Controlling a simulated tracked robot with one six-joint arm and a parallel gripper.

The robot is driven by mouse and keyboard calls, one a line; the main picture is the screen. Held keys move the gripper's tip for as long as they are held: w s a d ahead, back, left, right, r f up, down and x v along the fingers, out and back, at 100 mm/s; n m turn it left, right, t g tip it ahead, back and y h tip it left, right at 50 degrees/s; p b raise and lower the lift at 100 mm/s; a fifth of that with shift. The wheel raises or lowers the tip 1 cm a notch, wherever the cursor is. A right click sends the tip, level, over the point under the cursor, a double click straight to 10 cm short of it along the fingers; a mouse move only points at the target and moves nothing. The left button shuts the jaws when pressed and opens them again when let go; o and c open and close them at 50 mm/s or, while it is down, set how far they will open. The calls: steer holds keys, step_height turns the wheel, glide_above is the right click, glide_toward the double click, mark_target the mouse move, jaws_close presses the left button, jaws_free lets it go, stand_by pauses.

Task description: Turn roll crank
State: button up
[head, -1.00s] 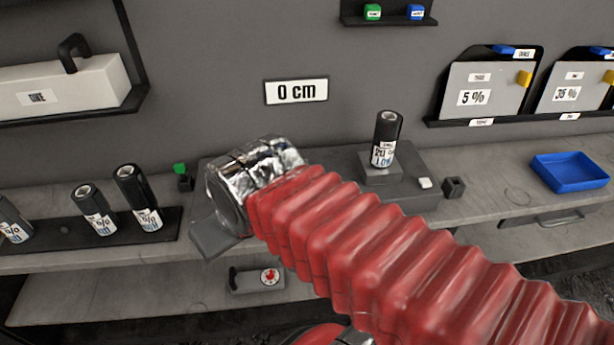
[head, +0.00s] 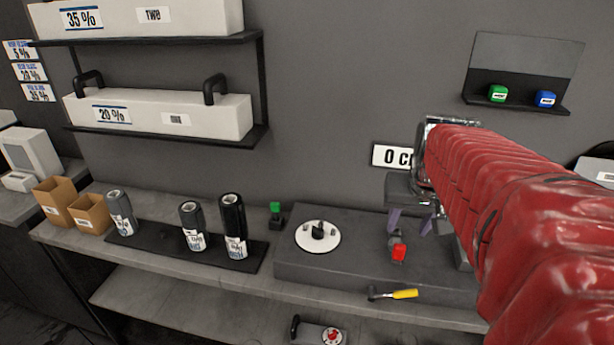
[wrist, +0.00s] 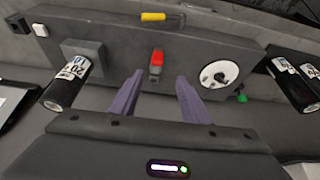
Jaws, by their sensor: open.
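A small crank-like part with a red handle (head: 398,252) stands on the dark grey bench unit (head: 345,262), below my gripper in the head view. The red handle also shows in the wrist view (wrist: 157,60). My gripper (head: 411,222) is open and empty, with purple fingers pointing down toward the unit. In the wrist view my gripper (wrist: 160,79) has the red handle just beyond and between its fingertips. Contact is not visible. A dark labelled roll (wrist: 68,83) sits on a block on the unit in the wrist view; my arm hides it in the head view.
A white disc with a dark knob (head: 318,237) lies on the unit, and a yellow-handled tool (head: 393,294) is at its front. Several dark rolls (head: 234,228) stand on a black tray at left. A "0 cm" sign (head: 391,157) hangs behind my arm.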

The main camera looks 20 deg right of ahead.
mark_target(400, 246)
steer(key=shift+d, duration=0.4)
steer(key=shift+f, duration=0.15)
steer(key=x, duration=1.3)
steer(key=shift+w+f, duration=0.1)
steer(key=shift+f, duration=0.15)
steer(key=shift+c, duration=0.2)
jaws_close()
